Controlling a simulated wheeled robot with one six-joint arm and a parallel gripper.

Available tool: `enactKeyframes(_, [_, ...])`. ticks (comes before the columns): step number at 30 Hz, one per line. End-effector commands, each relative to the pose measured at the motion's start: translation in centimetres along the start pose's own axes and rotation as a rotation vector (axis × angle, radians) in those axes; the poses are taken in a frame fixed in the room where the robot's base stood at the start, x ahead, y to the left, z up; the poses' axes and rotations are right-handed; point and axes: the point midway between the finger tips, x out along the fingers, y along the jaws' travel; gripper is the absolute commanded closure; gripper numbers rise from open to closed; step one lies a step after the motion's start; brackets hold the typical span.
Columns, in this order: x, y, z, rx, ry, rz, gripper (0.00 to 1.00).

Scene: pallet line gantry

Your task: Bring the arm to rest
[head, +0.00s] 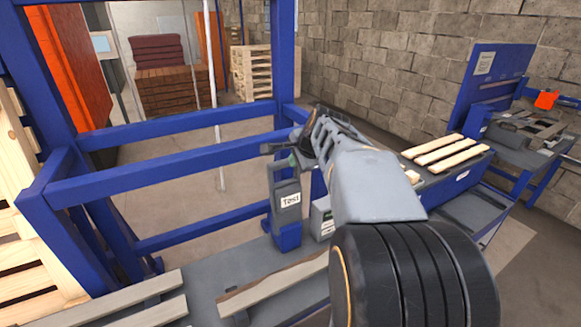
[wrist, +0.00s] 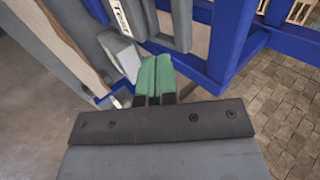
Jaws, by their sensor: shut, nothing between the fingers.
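My gripper (head: 272,148) is at the end of my arm, which reaches from the lower right to the middle of the head view. In the wrist view its green fingertips (wrist: 155,72) are together with nothing between them. It hangs in the air near a grey post labelled "Test" (head: 288,196), which also shows at the top of the wrist view (wrist: 124,14). I cannot tell the exact gap between the gripper and the post.
Blue gantry rails (head: 160,175) stand to the left and behind. A grey bench with wooden slats (head: 440,152) is at the right. Planks (head: 280,285) lie on the grey structure in front. Pallets (head: 250,75) stand at the back. Open floor (head: 160,210) shows beyond the rails.

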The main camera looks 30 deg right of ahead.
Motion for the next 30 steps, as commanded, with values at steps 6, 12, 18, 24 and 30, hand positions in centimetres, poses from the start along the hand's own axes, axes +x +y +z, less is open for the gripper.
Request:
enactKeyframes(6, [-3.3, 0.0, 0.1, -0.003, 0.000, -0.003, 1.00])
enactKeyframes(12, [-4.7, 0.1, 0.1, -0.002, 0.000, -0.002, 1.00])
enactKeyframes(18, [-4.9, 0.1, 0.0, -0.036, 0.000, -0.001, 1.00])
enactKeyframes(24, [-2.5, 5.0, 0.3, -0.433, -0.002, 0.128, 1.00])
enactKeyframes(30, [-0.5, 14.7, 8.0, -1.134, -0.158, 0.288, 1.00])
